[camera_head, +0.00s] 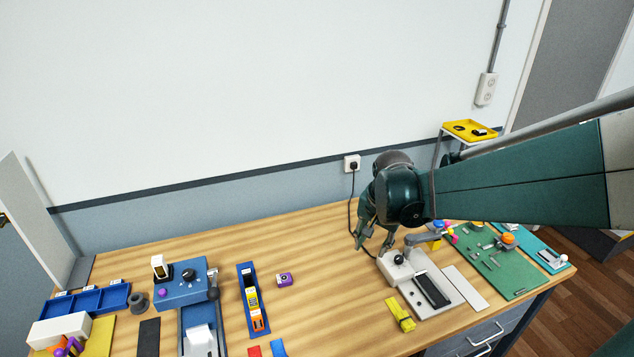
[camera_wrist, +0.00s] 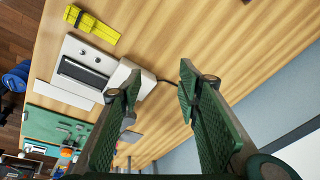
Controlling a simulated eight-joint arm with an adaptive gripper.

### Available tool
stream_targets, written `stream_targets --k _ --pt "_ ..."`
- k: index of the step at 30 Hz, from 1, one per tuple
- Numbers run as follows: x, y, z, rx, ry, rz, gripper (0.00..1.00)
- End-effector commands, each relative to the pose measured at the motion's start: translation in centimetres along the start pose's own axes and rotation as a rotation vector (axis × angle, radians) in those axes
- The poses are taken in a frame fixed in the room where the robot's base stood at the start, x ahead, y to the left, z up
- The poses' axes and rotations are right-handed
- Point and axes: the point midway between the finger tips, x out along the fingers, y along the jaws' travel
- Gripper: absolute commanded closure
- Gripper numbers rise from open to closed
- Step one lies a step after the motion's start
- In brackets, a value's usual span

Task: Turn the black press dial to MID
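A blue machine (camera_head: 170,293) at the left of the table carries a round black dial (camera_head: 188,275) on its top, beside a white upright piece and a purple knob. Its markings are too small to read. A pale grey machine (camera_head: 436,309) at the right has a black knob (camera_head: 399,259) at its back and a dark slot; it also shows in the wrist view (camera_wrist: 97,47). My gripper (camera_head: 369,243) is above the table, just behind the pale machine and far from the blue one. In the wrist view my gripper (camera_wrist: 160,82) is open, with nothing between its fingers.
A blue tray (camera_head: 246,273) with a yellow and orange item stands mid-table, beside a small purple object (camera_head: 285,280). A black cord runs from the wall socket (camera_head: 352,163). The middle back of the table is clear.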

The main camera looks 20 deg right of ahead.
Motion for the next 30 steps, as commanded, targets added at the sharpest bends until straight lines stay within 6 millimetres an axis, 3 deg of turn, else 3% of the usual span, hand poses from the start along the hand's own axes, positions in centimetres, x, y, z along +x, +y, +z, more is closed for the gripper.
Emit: stream_targets --k 15,30 --pt "2.2 2.2 -6.5 0.278 -0.074 0.088 0.66" --pt "5.5 5.7 -10.9 0.525 -0.133 0.174 0.66"
